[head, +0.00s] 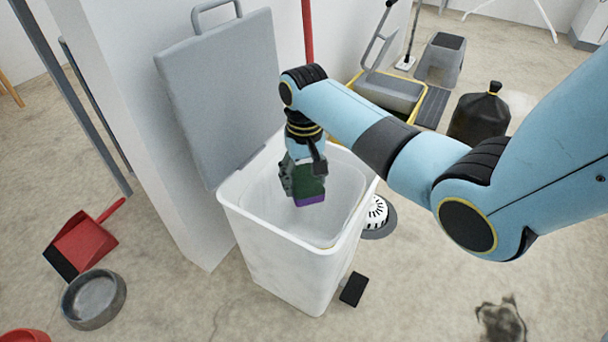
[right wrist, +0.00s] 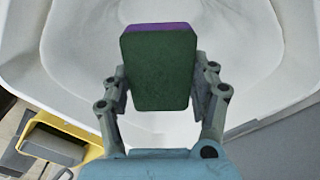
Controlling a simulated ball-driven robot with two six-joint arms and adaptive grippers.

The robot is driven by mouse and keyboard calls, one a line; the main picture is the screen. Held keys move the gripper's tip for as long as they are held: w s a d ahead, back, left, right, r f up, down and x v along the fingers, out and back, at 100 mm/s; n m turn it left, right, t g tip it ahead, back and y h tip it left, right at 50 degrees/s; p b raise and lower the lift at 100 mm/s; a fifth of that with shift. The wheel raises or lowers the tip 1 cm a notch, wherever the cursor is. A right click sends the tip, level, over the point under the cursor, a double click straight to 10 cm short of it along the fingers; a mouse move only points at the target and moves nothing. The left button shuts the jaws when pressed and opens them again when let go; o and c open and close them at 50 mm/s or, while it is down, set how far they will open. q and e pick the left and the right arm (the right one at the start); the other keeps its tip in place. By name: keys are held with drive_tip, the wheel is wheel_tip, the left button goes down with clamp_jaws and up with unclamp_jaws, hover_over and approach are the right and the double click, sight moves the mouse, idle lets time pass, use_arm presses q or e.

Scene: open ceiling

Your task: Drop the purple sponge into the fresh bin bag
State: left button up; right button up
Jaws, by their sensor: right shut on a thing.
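The sponge (head: 311,192) has a dark green face and a purple layer, and it also shows in the right wrist view (right wrist: 160,70). My right gripper (head: 303,178) is shut on it and holds it over the open mouth of the white bin (head: 285,255). In the right wrist view the two fingers (right wrist: 160,85) press on the sponge's sides. A white bag lines the bin, and its inside (right wrist: 270,55) is visible around the sponge. The grey lid (head: 222,95) stands open at the back. The left gripper is not in view.
A red dustpan (head: 82,243) and a grey bowl (head: 93,298) lie on the floor at left. A small black block (head: 353,289) lies beside the bin. A white pillar (head: 150,130) adjoins the bin's left.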

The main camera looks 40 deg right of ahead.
drive_tip(key=shift+f, duration=0.35)
drive_tip(key=o, duration=0.8)
wheel_tip(320, 180, up, 12)
idle(0.6)
